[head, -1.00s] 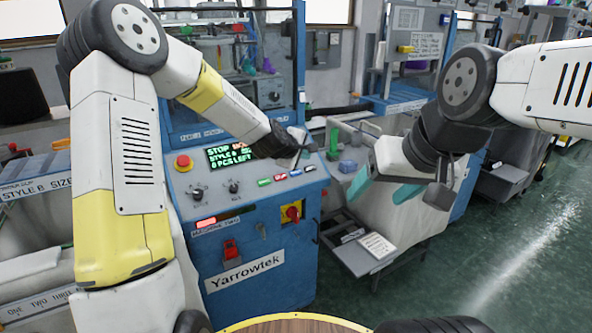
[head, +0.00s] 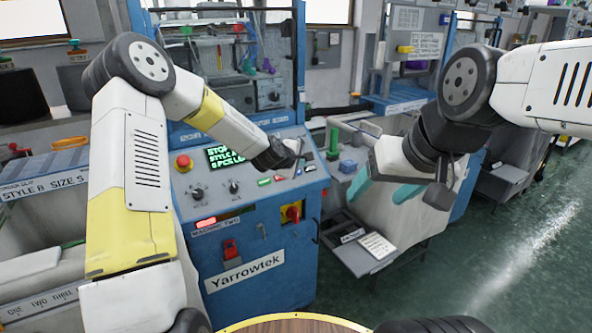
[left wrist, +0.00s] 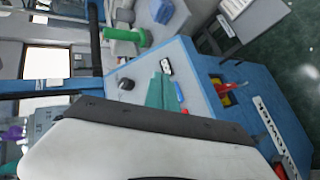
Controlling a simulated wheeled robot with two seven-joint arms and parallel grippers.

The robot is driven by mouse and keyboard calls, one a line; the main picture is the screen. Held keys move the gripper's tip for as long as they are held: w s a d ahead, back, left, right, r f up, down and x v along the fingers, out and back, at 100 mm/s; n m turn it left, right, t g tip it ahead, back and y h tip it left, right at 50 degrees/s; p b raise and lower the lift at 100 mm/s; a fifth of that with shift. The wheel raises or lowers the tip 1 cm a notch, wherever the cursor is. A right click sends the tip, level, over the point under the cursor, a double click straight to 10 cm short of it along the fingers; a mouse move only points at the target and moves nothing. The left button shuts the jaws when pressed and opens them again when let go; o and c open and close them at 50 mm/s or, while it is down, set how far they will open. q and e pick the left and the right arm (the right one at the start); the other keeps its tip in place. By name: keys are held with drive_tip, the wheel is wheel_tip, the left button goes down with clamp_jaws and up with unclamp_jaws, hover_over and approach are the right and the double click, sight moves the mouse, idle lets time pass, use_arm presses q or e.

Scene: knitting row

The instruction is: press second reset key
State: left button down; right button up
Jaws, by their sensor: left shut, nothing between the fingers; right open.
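The blue machine's sloped panel (head: 222,183) carries a row of small coloured keys: a green key (head: 264,182), a red key (head: 280,178) and, further right, blue and white ones. In the left wrist view the white key (left wrist: 167,67), blue key (left wrist: 179,90) and red key (left wrist: 184,111) show beside my fingers. Their lettering is too small to read. My left gripper (head: 299,158) is shut and empty, over the right part of the panel near the keys; its teal fingers show in the left wrist view (left wrist: 160,92). Contact cannot be told. My right gripper (head: 384,192) is open and empty, right of the machine.
The panel also has a lit display (head: 225,156), a red stop button (head: 183,163) and two black knobs (head: 197,194). A red-yellow switch (head: 291,212) is on the front. A green cylinder (head: 333,143) stands behind right. The floor (head: 490,250) at right is clear.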

sight(301, 170)
use_arm(q)
drive_tip(key=shift+w+a+f, duration=0.25)
drive_tip(key=shift+w+f, duration=0.2)
drive_tip(key=shift+f, duration=0.15)
drive_tip(key=shift+w+a+f, duration=0.25)
drive_tip(key=shift+w+f, duration=0.15)
drive_tip(key=shift+f, duration=0.25)
drive_tip(key=shift+w+a+f, duration=0.25)
drive_tip(key=shift+w+f, duration=0.2)
drive_tip(key=shift+f, duration=0.15)
drive_tip(key=shift+f, duration=0.1)
idle(0.6)
drive_tip(key=shift+w+a+f, duration=0.1)
drive_tip(key=shift+w+f, duration=0.1)
drive_tip(key=shift+w+a+f, duration=0.15)
drive_tip(key=shift+w+f, duration=0.05)
drive_tip(key=shift+f, duration=0.1)
idle(1.0)
drive_tip(key=shift+r, duration=0.1)
drive_tip(key=shift+s+d+r, duration=0.25)
drive_tip(key=shift+s+r, duration=0.2)
drive_tip(key=shift+r, duration=0.05)
